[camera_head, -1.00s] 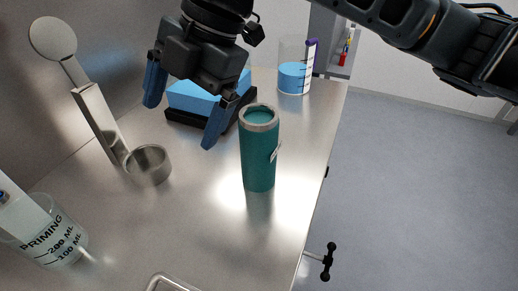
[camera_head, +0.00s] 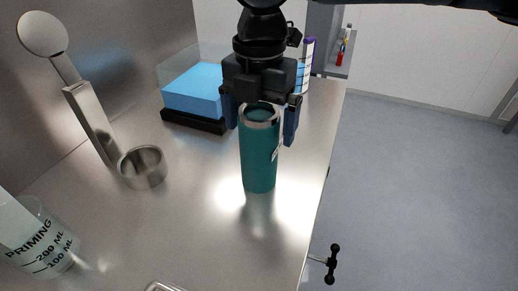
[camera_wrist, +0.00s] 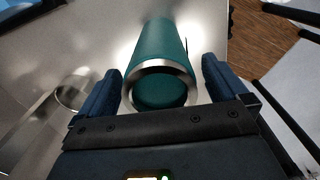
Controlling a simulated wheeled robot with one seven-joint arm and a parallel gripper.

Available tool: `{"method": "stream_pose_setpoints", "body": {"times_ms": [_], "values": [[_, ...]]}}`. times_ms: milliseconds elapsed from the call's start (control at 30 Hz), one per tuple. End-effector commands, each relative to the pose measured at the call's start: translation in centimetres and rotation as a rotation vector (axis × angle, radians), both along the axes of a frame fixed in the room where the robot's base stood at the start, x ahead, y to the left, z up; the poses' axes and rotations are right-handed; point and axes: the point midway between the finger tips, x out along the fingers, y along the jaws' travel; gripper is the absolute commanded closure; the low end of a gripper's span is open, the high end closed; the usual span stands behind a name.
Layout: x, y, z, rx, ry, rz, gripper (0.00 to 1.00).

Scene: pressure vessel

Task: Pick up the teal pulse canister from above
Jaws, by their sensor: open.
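The teal pulse canister (camera_head: 259,160) stands upright on the steel counter, with a metal rim and a small label on its right side. In the wrist view the canister (camera_wrist: 158,60) shows between the two blue fingers, its rim toward the camera. My gripper (camera_head: 262,127) is open and points down. Its fingers are on the left and right of the canister's top in the head view. I cannot tell whether either finger touches it. The gripper body is just above and behind the rim.
A blue block in a clear box on a black base (camera_head: 196,92) stands behind left. A metal cup (camera_head: 142,167) with an upright handled piece is at left. A priming beaker (camera_head: 45,245) is front left. The counter's right edge is close to the canister.

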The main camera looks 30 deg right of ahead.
Motion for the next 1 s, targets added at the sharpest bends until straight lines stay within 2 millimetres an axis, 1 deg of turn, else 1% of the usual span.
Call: {"method": "stream_pose_setpoints", "body": {"times_ms": [33, 167, 433, 467, 1000], "values": [[0.0, 0.0, -0.8, -0.001, 0.000, 0.000, 0.00], [0.0, 0.0, -2.0, 0.001, 0.001, -0.001, 0.00], [0.0, 0.0, -2.3, 0.001, -0.001, -0.001, 0.00], [0.0, 0.0, -2.3, 0.001, -0.001, -0.001, 0.02], [0.0, 0.0, -2.2, 0.001, -0.001, 0.000, 0.54]]}}
